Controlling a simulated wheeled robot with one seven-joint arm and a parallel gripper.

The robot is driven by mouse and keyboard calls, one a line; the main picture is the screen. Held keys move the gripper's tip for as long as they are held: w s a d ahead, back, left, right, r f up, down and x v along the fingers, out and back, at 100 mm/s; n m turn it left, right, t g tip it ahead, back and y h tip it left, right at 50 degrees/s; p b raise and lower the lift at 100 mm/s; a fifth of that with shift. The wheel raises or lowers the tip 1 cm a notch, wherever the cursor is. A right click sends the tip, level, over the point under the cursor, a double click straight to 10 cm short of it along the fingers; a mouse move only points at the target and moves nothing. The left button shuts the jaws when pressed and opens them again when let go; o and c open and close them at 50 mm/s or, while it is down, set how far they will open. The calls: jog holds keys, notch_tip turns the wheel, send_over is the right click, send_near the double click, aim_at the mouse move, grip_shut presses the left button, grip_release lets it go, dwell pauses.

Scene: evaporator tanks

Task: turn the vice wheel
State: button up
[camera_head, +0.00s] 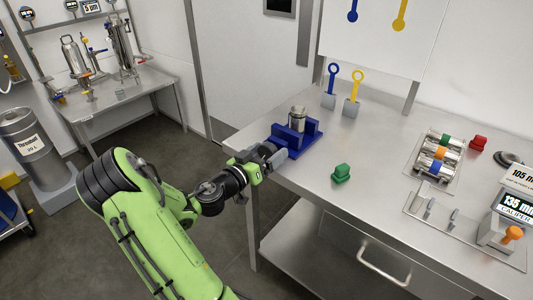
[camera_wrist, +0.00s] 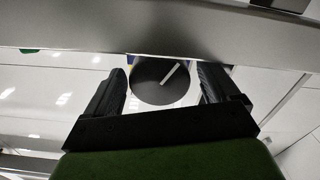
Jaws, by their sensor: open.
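The blue vice (camera_head: 297,136) stands at the left edge of the metal bench, with a shiny metal cylinder (camera_head: 297,117) upright between its jaws. The vice wheel (camera_wrist: 153,88) is a dark round disc with one white slanted line, seen face-on in the wrist view. My gripper (camera_head: 269,157) is at the near left side of the vice and hides most of the wheel in the head view. In the wrist view its two black fingers (camera_wrist: 162,80) are open, one on each side of the wheel, with a visible gap on both sides.
Blue (camera_head: 331,85) and yellow (camera_head: 354,92) ring-topped tools stand behind. A tray of coloured parts (camera_head: 422,177) and a caliper display (camera_head: 515,205) are at the right. The bench's front edge is close to my arm.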

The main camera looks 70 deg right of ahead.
jog(key=v, duration=1.5)
jog(key=shift+w+a+p, duration=0.25)
jog(key=shift+a+p, duration=0.05)
jog(key=shift+a, duration=0.05)
